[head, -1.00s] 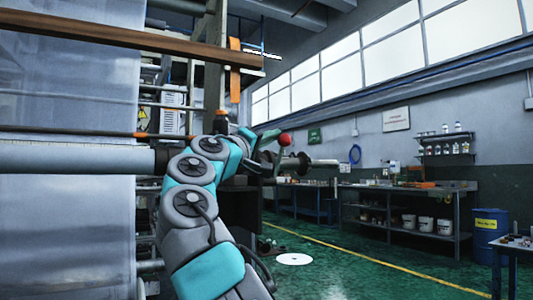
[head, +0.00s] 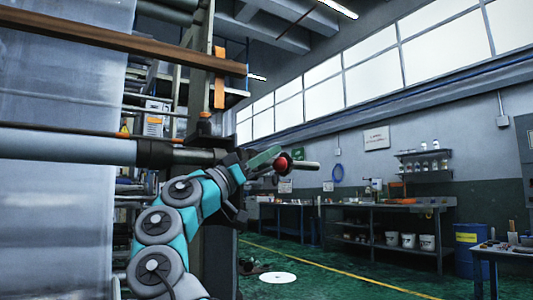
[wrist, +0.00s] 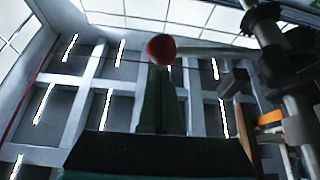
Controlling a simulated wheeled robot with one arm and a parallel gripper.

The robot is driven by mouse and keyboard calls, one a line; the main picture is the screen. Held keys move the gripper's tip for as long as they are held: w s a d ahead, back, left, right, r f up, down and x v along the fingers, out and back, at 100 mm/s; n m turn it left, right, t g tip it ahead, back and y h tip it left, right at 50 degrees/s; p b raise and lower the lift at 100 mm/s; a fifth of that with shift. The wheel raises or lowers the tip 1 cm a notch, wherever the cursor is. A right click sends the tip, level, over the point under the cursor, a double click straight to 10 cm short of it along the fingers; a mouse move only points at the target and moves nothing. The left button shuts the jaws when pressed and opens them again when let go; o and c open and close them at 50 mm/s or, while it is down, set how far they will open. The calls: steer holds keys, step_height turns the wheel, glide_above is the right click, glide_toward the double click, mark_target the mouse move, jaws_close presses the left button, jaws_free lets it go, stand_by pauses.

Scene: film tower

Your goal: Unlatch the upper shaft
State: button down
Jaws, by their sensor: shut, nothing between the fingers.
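The upper shaft (head: 65,147) is a thick grey roller bar running from the left to a dark bearing block, with a slim bare end (head: 307,165) sticking out right. A red ball knob (head: 282,164) shows in front of the shaft end; the latch lever under it is mostly hidden by my gripper. My gripper (head: 268,157) is shut and empty, its green fingers reaching right to the knob. In the wrist view the knob (wrist: 161,49) sits just past the tips of my gripper (wrist: 158,72). I cannot tell whether they touch.
A brown beam (head: 120,40) crosses above the shaft. Clear film sheet (head: 55,220) hangs at the left. An orange strip (head: 219,88) hangs on the frame post. Workbenches (head: 390,205) and a blue barrel (head: 470,245) stand farther back. The green floor at the right is open.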

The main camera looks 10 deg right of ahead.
steer(key=shift+s+d+f, duration=0.1)
steer(key=shift+s+f, duration=0.1)
steer(key=shift+f, duration=0.3)
steer(key=shift+b, duration=0.3)
